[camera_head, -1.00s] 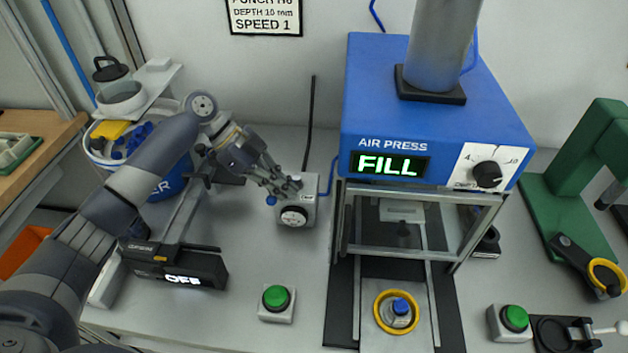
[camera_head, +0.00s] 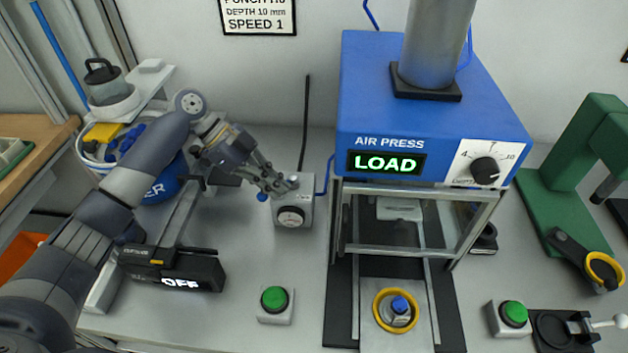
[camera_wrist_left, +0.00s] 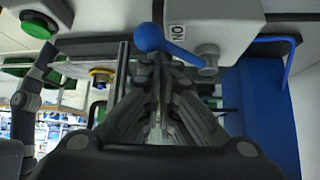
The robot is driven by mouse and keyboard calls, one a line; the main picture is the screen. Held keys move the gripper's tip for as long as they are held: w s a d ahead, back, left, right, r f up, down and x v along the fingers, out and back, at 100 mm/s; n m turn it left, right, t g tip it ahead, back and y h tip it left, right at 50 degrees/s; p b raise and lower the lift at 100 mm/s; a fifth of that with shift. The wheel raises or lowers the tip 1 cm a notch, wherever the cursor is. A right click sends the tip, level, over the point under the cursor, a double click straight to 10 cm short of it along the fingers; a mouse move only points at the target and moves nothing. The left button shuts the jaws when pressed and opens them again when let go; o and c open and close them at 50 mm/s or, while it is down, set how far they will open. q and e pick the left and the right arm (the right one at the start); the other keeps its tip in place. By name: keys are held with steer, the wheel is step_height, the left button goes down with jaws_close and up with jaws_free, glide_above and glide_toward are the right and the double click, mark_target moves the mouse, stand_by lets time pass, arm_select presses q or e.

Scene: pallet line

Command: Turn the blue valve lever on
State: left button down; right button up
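My left gripper (camera_head: 287,187) is at the top of the box, close to the lever. In the wrist view its fingers (camera_wrist_left: 161,68) converge and look shut, with nothing seen between them; contact with the lever is unclear. My right gripper is out of view.
The blue air press (camera_head: 430,110) stands right of the valve, its display reading LOAD. A green button (camera_head: 274,299) sits in front. A black device reading OFF (camera_head: 180,268) lies left, near a blue bucket (camera_head: 165,183).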

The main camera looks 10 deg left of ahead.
arm_select(q)
steer(key=shift+a, duration=0.15)
steer(key=shift+w, duration=0.1)
steer(key=v, duration=1.1)
steer(key=shift+a+r, duration=0.2)
steer(key=shift+r, duration=0.2)
